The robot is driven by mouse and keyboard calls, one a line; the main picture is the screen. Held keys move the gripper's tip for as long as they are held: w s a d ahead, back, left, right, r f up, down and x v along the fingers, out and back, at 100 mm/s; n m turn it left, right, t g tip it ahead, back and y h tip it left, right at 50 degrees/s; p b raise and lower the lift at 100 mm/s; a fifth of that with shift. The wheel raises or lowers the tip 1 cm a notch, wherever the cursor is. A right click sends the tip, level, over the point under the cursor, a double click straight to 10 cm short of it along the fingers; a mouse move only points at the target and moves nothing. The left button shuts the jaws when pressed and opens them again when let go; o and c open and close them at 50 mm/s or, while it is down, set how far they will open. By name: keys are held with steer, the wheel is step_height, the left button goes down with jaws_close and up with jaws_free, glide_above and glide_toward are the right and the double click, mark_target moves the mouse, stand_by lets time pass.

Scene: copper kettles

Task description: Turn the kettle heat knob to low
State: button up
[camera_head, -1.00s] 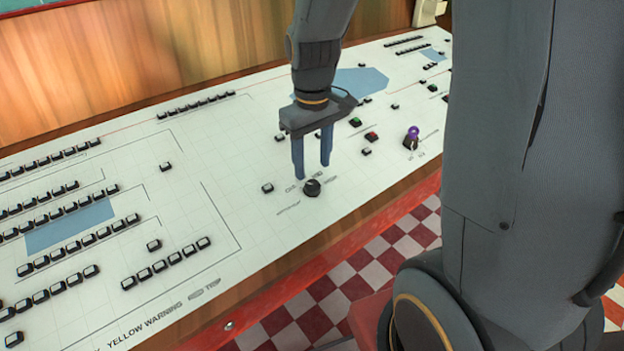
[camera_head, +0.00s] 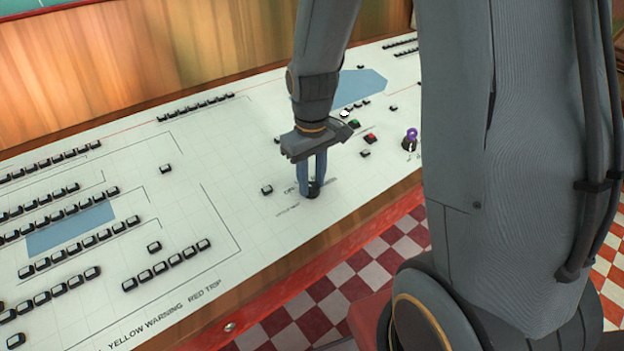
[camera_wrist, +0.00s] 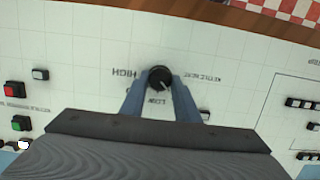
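The kettle heat knob (camera_wrist: 160,77) is a round black knob on the white panel, with a pale pointer mark aimed toward the lower right in the wrist view. There, the word HIGH is to its left, LOW just below it, and a small label to its right. In the head view the knob (camera_head: 314,191) shows at the fingertips, partly hidden by them. My gripper (camera_head: 312,184) points down at the panel. Its two blue fingers are close in on either side of the knob, seemingly touching it; they also show in the wrist view (camera_wrist: 160,88).
The white panel (camera_head: 250,230) carries many small black buttons. A red button (camera_head: 370,137), a green button (camera_head: 354,124) and a purple-topped control (camera_head: 411,138) are to the right of my gripper. A red-edged wooden front and checkered floor (camera_head: 330,290) lie nearer.

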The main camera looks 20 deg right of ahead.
steer(key=shift+m, duration=0.3)
steer(key=m+p, duration=0.2)
steer(key=m, duration=0.1)
steer(key=shift+d+r+y, duration=0.1)
steer(key=shift+d+y, duration=0.05)
steer(key=shift+y, duration=0.25)
steer(key=shift+d+m+y+p, duration=0.1)
steer(key=shift+m+y+p, duration=0.45)
steer(key=shift+m, duration=1.85)
steer(key=o, duration=1)
steer(key=shift+o, duration=0.2)
steer(key=shift+d+r+b, duration=0.1)
steer(key=shift+d+r, duration=0.1)
steer(key=shift+r, duration=1.05)
steer(key=shift+d+r+b, duration=0.15)
steer(key=shift+d+r, duration=0.05)
steer(key=shift+r, duration=1.1)
steer(key=shift+d+r+b, duration=0.1)
steer(key=shift+d+r, duration=0.1)
steer(key=shift+r, duration=1.05)
